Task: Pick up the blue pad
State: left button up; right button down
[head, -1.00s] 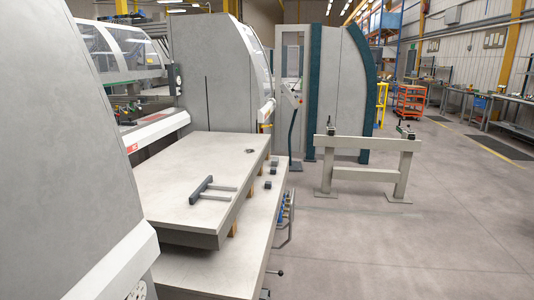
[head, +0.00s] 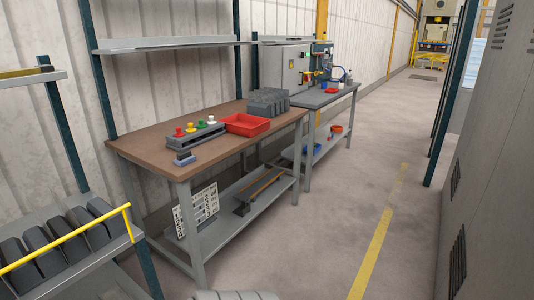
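A small dark blue-grey block that looks like the blue pad (head: 184,158) lies on the brown workbench top (head: 150,146), near its front left corner. It is small in the head view, so its exact shape and colour are hard to tell. It sits just in front of a grey rack (head: 196,137) with red, yellow, green and white knobs. Neither of my grippers shows in the head view.
A red tray (head: 247,133) and grey blocks (head: 268,103) stand farther right on the bench. A lower shelf (head: 225,230) holds a white sheet. A shelf with a yellow bar (head: 60,241) is at the left. The floor (head: 315,240) right of the bench is clear.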

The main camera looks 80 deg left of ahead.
aim_at(184, 159)
jog(key=u, duration=2.15)
jog(key=i, duration=4.35)
jog(key=u, duration=1.55)
